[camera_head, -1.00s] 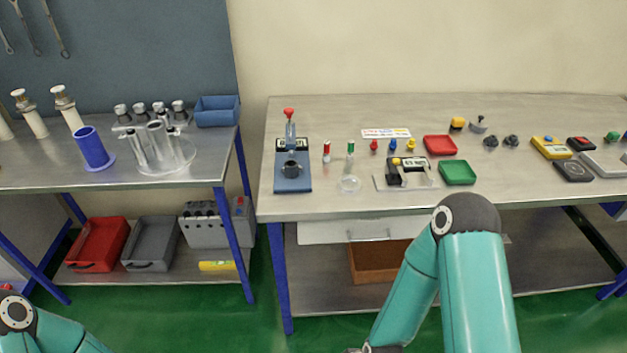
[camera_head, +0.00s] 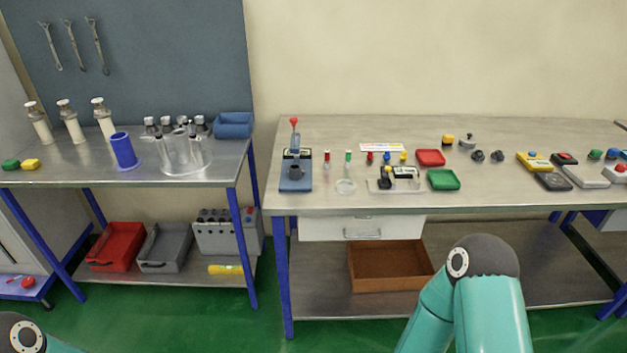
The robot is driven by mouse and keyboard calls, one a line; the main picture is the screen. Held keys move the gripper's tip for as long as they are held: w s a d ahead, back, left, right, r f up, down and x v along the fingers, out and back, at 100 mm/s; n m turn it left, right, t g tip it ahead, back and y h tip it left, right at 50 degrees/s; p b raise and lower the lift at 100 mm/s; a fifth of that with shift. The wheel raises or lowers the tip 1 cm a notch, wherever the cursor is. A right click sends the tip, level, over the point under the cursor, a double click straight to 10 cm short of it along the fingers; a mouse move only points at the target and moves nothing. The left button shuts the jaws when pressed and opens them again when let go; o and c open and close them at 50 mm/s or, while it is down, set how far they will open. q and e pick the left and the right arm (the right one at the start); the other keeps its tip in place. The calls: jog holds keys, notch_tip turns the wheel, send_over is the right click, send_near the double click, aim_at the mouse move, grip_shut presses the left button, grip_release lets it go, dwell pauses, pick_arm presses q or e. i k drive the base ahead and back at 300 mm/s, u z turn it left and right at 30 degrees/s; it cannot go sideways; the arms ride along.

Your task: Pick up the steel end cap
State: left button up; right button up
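I cannot single out the steel end cap for sure. Several short steel-topped pieces (camera_head: 175,126) stand in a row at the back of the left bench, behind a clear round stand with metal tubes (camera_head: 181,150). A small grey metal piece with a knob (camera_head: 467,142) sits at the back of the right bench and could also be a cap. Both are small and details are unclear. Neither gripper shows; only my teal arm links are in view at the lower right and lower left corner, well short of the benches.
The left bench (camera_head: 215,175) also holds a blue cup (camera_head: 123,151), white cylinders (camera_head: 70,122) and a blue bin (camera_head: 233,125). Green floor lies clear in front.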

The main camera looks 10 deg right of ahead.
aim_at(295, 170)
jog(key=u, duration=0.15)
jog(key=i, duration=0.9)
jog(key=z, duration=0.05)
